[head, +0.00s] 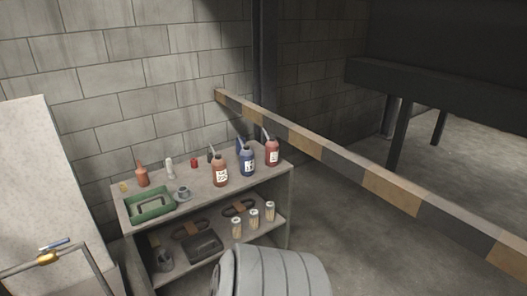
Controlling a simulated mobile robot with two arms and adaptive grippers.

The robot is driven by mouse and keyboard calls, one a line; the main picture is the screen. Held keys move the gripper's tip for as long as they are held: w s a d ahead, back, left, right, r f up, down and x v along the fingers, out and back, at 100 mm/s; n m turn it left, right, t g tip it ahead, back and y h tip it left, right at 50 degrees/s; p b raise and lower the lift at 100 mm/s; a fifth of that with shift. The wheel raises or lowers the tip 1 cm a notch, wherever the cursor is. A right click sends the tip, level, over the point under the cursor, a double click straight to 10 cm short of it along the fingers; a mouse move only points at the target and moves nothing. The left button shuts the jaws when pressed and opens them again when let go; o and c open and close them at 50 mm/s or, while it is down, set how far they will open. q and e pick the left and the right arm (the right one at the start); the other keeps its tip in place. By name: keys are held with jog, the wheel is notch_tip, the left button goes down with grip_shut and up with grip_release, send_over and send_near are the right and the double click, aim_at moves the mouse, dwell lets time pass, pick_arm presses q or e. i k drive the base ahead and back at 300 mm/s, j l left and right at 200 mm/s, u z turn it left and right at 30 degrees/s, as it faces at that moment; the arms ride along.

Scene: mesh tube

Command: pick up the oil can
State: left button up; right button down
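Neither of my grippers is in view. A grey workbench (285,170) stands against the block wall. On its top right are three labelled bottles: an orange-brown one (220,172), a blue one (247,161) and a red one (271,153). They stand upright, with thin pale pieces rising near their necks. A plain orange-brown bottle-like container (142,176) stands at the top's back left. I cannot tell which of these is the oil can. Nothing is seen holding any of them.
A green tray (135,218) and small cup (182,192) sit on the top; jars (254,216) and dark items are below. A ribbed grey drum (285,275) stands in front. A striped barrier (330,149) crosses rightward. Floor right of the bench is clear.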

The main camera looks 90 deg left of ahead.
aim_at(246, 157)
jog(key=i+j+u, duration=0.15)
jog(key=u, duration=1.8)
jog(key=i+l+u, duration=0.2)
jog(key=u, duration=0.25)
jog(key=i+l+u, duration=0.15)
jog(key=u, duration=0.3)
jog(key=i+l+u, duration=0.1)
jog(key=l+u, duration=0.35)
jog(key=i+l+u, duration=0.1)
jog(key=l+u, duration=0.15)
jog(key=u, duration=0.2)
jog(key=l+u, duration=0.3)
jog(key=l, duration=1.5)
